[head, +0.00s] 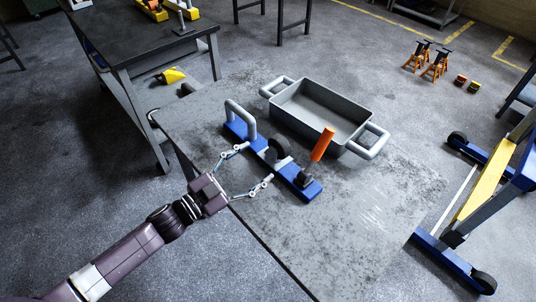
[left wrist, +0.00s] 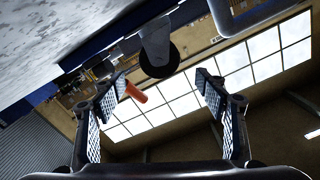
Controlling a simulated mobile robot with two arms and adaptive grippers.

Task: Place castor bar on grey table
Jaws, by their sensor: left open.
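The castor bar (head: 262,152) is a blue bar with a grey loop handle, a black castor wheel and an orange grip. It lies on the grey table (head: 370,235), in front of the grey tray. My left gripper (head: 258,163) is open at the bar's near side, its fingers spread toward the bar's middle. In the left wrist view the open fingers (left wrist: 161,80) show with nothing between them gripped. The black wheel (left wrist: 158,58) hangs at the top, with the orange grip (left wrist: 136,93) near the left finger. Whether the fingertips touch the bar is unclear. My right gripper is out of view.
A grey tray (head: 290,102) with two loop handles stands behind the bar. A dark workbench (head: 125,45) is at the upper left. A blue and yellow wheeled frame (head: 490,190) stands at the right. Orange jack stands (head: 435,68) are on the floor behind. The table's front right is clear.

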